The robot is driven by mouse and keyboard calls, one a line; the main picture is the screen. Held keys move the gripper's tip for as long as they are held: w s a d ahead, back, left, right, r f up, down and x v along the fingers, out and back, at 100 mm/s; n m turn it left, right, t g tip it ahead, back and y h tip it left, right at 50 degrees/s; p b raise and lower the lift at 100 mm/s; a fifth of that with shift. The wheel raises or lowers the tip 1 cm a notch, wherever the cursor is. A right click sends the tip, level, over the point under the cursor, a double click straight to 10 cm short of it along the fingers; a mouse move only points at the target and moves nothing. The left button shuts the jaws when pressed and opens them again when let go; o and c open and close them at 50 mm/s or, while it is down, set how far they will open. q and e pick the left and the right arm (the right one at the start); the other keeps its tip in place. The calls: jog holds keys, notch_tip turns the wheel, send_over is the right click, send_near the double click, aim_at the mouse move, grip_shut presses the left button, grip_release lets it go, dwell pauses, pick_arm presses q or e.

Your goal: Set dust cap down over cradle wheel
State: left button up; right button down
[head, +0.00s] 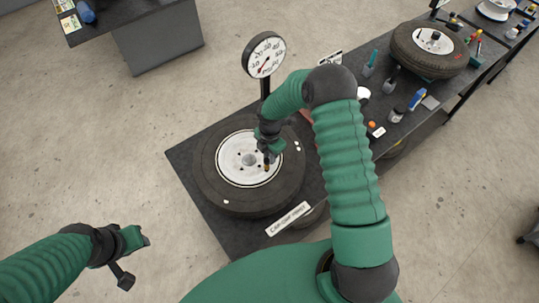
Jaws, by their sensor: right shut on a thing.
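The cradle wheel (220,197) lies flat on a dark bench, a black tyre with a white rim (232,174) and a grey hub (249,160) at its middle. My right gripper (267,163) points down over the right part of the rim, just right of the hub. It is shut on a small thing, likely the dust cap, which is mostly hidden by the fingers. A small brownish spot shows just under the fingertips. I cannot tell the height above the rim. My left gripper (136,260) is open and empty over the floor at the lower left.
A round dial gauge (264,55) stands on a post behind the wheel. A white label (288,219) is at the bench's front. Another wheel (408,48) and several small tools and bottles are on the bench to the right. Open floor lies left.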

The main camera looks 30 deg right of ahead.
jog(key=shift+f+b, duration=0.65)
jog(key=shift+f, duration=0.35)
jog(key=c, duration=1.2)
grip_release()
jog(key=shift+c, duration=0.2)
notch_tip(320, 180, up, 7)
jog(key=p, duration=0.5)
